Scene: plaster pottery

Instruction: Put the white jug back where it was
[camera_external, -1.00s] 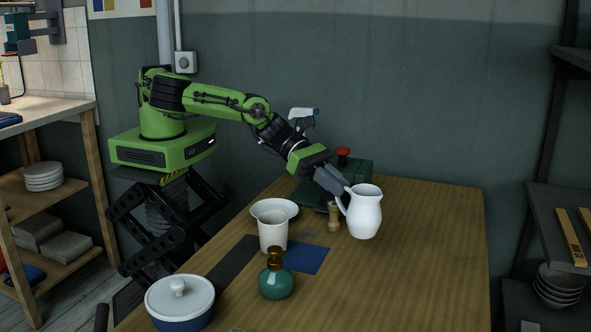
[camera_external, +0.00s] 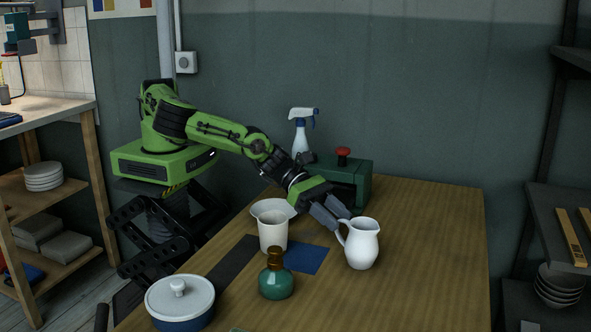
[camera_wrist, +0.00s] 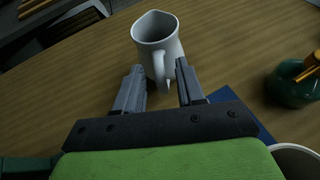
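The white jug (camera_external: 363,246) stands upright on the bare wood of the table (camera_external: 430,260), right of a blue square (camera_external: 306,259). Its handle faces left, towards my gripper (camera_external: 338,213). In the wrist view the jug (camera_wrist: 158,30) is just ahead of my gripper (camera_wrist: 160,82). The two fingers are spread, with the handle between their tips and a gap on either side. My gripper is open and holds nothing.
Left of the jug are a white cup (camera_external: 273,236), a white bowl (camera_external: 268,206), a green bottle (camera_external: 277,281) and a lidded pot (camera_external: 180,302). A green box with a red knob (camera_external: 362,180) and a spray bottle (camera_external: 301,135) stand behind. The table's right side is clear.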

